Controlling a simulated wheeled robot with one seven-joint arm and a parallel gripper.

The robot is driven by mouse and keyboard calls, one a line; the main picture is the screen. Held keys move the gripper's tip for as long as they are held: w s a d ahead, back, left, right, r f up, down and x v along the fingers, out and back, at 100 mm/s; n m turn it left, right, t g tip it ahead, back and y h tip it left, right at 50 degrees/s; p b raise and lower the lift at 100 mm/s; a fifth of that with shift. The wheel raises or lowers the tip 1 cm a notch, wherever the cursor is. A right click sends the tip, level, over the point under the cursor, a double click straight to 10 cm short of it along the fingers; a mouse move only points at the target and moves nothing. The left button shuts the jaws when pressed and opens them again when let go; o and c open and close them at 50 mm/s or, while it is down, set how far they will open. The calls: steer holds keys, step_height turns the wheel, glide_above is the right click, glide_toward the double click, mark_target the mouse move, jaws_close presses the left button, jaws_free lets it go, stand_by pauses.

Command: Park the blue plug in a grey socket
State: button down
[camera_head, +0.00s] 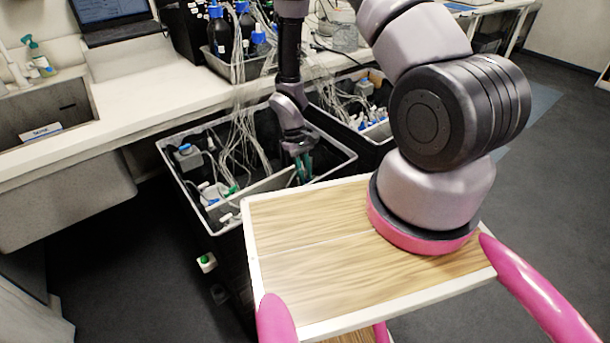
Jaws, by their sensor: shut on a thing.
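My gripper (304,174) reaches down into the right side of the black bin (347,154) with the pale rim. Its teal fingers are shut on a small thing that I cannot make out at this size. I cannot pick out the blue plug for certain. A grey-and-blue piece (187,156) sits at the left inside the same bin, well apart from my gripper. I cannot tell any grey socket from the other small parts in the bin.
Thin pale tubes (245,140) hang into the bin near my wrist. A second bin (375,128) with tubes stands behind to the right. Bottles with blue caps (219,35) stand in a tray on the bench. A laptop (115,15) and a sink (45,112) are at the left.

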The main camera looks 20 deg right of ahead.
steer(key=shift+f, duration=0.1)
steer(key=c, duration=0.8)
jaws_free()
steer(key=shift+o, duration=0.2)
